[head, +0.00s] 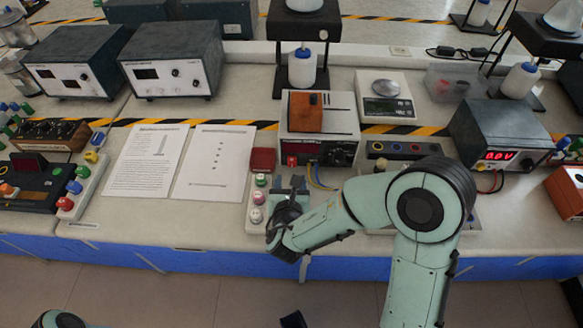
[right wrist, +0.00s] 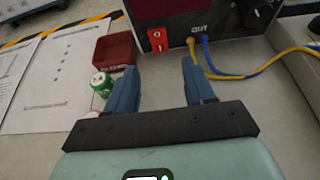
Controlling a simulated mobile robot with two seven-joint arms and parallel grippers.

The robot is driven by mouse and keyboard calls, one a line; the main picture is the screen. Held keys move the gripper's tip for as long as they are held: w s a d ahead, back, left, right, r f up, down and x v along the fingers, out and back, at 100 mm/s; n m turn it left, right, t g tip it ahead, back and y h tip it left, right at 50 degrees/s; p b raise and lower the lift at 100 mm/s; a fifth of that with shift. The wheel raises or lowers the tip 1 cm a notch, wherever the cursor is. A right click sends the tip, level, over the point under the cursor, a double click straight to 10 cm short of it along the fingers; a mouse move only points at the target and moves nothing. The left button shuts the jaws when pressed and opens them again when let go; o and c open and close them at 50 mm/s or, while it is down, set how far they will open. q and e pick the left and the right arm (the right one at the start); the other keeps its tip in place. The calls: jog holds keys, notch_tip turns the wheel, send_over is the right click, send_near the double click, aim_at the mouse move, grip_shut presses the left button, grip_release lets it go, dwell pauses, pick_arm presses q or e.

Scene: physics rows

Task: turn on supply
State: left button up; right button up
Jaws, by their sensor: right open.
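The supply (head: 345,152) is a pale box with a dark front panel, standing at the middle of the bench. Its red rocker switch (head: 292,160) is at the front's lower left. In the right wrist view the switch (right wrist: 158,39) shows two white marks, left of the "OUT" label, where a yellow and a blue cable plug in. Which way the rocker is pressed I cannot tell. My right gripper (head: 287,184) is open and empty in front of the switch, apart from it. In the right wrist view the switch lies beyond the gap between the fingers (right wrist: 157,72).
An orange-brown box (head: 305,112) sits on the supply. A small red tray (right wrist: 115,50) and a green-and-white container (right wrist: 101,83) are left of my fingers. Printed sheets (head: 213,160) lie further left. Another supply (head: 497,135) at the right has a lit red display.

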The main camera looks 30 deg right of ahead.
aim_at(292, 165)
jog(key=x, duration=0.7)
pick_arm(q)
jog(key=shift+r, duration=0.1)
